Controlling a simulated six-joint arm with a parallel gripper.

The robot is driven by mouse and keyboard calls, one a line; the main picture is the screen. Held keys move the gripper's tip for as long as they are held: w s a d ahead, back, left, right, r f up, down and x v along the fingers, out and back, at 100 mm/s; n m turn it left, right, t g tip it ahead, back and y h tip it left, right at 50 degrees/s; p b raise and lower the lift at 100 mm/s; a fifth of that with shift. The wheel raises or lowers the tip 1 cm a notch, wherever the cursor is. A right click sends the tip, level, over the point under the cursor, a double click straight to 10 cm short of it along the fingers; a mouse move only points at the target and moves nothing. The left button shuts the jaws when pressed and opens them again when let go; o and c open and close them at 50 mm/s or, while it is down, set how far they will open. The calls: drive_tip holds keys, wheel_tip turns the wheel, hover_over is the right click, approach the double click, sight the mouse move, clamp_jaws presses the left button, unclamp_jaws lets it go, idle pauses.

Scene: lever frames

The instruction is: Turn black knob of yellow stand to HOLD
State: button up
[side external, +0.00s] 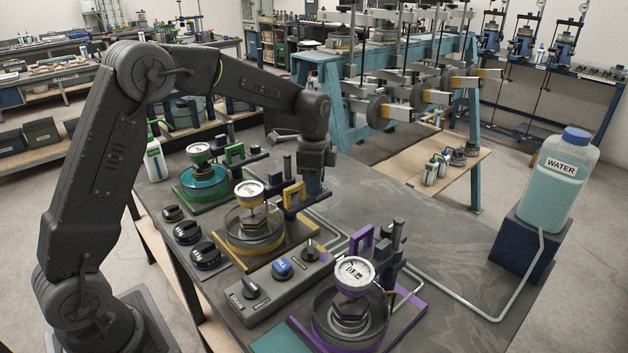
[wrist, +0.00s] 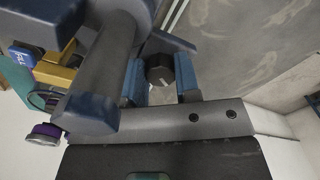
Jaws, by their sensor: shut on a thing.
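The yellow stand (side external: 275,257) is in the middle of the bench in the side view, with a white dial gauge (side external: 249,191) above a round clear dish. My gripper (side external: 315,190) is low behind its yellow bracket (side external: 294,196), pointing down. In the wrist view, the black knob (wrist: 160,70) is faceted and sits between the two blue fingers of my gripper (wrist: 161,88), which is shut on it. A pale mark shows on the knob's face. The fingers and wrist hide the knob in the side view. I cannot read any HOLD label.
A green stand (side external: 183,203) is behind and a purple stand (side external: 415,312) in front. A grey control box (side external: 268,297) with several knobs lies between yellow and purple stands. A water bottle (side external: 560,185) stands at right, with a tube along the bench. The bench (side external: 440,240) right of the stands is mostly clear.

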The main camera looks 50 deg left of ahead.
drive_tip(key=m, duration=0.4)
drive_tip(key=shift+m, duration=0.3)
idle(0.3)
drive_tip(key=shift+w, duration=0.1)
drive_tip(key=o, duration=0.9)
drive_tip(key=shift+r, duration=0.1)
wheel_tip(320, 180, up, 14)
drive_tip(key=shift+f, duration=0.15)
